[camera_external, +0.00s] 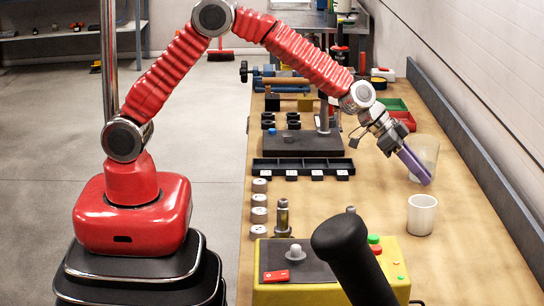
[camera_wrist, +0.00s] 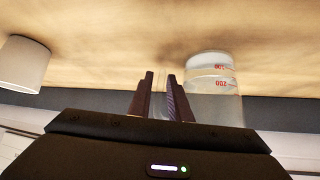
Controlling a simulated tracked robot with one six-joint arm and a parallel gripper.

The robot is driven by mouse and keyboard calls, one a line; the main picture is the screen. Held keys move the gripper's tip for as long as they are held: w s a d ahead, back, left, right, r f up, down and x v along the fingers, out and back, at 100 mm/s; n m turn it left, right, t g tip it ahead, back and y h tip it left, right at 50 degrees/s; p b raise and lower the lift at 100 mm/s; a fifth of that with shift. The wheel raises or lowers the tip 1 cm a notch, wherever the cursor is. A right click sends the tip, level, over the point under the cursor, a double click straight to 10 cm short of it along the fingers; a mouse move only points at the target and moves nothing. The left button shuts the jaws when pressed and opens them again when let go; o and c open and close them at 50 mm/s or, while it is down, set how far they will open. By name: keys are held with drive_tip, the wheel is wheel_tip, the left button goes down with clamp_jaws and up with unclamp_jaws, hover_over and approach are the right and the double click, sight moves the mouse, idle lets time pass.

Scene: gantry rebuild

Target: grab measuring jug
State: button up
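The measuring jug (camera_external: 428,148) is clear and stands on the wooden bench at the right. In the wrist view, the jug (camera_wrist: 213,72) shows red volume marks and sits just right of my right finger. My gripper (camera_external: 423,180) points down and right in front of the jug and overlaps part of it in the external view. In the wrist view, my gripper (camera_wrist: 160,75) has its two dark fingers apart with a gap between them. Something faint and clear shows in that gap; I cannot tell if it is part of the jug or whether a finger touches it.
A white cup (camera_external: 422,215) stands close to the jug, nearer the camera; it is at the left of the wrist view (camera_wrist: 22,63). A yellow control box (camera_external: 330,293) with a black lever is in front. A black tray (camera_external: 303,167) lies left. A bench wall runs along the right.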

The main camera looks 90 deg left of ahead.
drive_tip(key=shift+c, duration=0.5)
clamp_jaws()
